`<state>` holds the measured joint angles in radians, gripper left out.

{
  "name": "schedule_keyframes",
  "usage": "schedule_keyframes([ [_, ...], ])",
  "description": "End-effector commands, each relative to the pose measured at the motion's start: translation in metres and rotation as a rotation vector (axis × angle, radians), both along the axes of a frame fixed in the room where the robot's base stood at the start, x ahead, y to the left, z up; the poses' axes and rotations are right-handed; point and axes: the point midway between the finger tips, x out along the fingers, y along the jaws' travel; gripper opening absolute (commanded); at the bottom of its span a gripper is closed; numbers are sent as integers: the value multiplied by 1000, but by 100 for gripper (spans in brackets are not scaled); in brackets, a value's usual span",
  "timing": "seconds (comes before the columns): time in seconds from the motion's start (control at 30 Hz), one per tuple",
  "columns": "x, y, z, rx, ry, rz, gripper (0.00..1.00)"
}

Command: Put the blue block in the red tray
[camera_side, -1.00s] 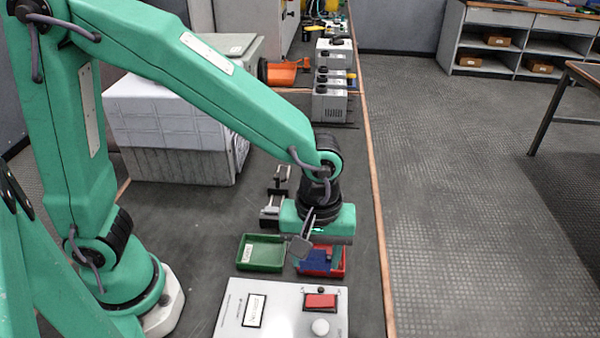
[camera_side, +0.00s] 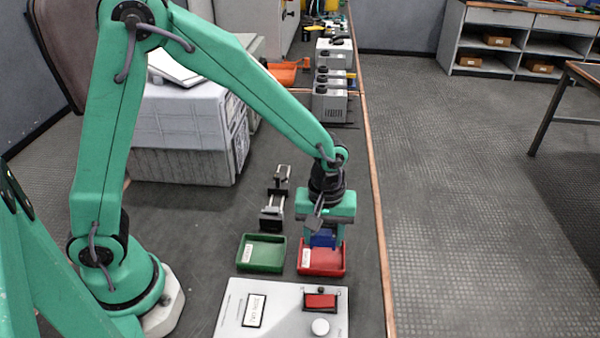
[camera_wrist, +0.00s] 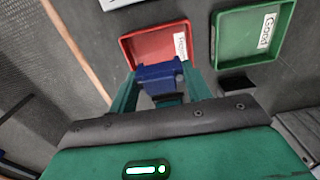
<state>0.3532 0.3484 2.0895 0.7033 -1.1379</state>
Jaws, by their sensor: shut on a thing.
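The blue block (camera_side: 322,238) is between the fingers of my gripper (camera_side: 324,242), which is shut on it. In the side view, block and fingers appear at the far edge of the red tray (camera_side: 322,269), apparently raised above it. The wrist view shows the blue block (camera_wrist: 160,73) between the fingers, overlapping the near edge of the red tray (camera_wrist: 137,38). The visible tray floor is bare apart from a white label. The exact height of the block is hard to tell.
A green tray (camera_side: 261,252) labelled "Good" stands left of the red tray in the side view. A grey control box (camera_side: 283,310) with a red switch lies in front. A small black-and-silver fixture (camera_side: 274,205) stands behind the green tray. The bench's edge is close on the right.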

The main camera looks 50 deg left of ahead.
Motion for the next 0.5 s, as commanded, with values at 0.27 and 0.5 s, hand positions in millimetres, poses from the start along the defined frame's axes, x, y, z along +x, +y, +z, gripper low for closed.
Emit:
schedule_keyframes([
  [0.27, -1, 0, -25, 1, 4, 0, 26],
  [0.5, -1, 0, -40, 0, 0, 0, 26],
])
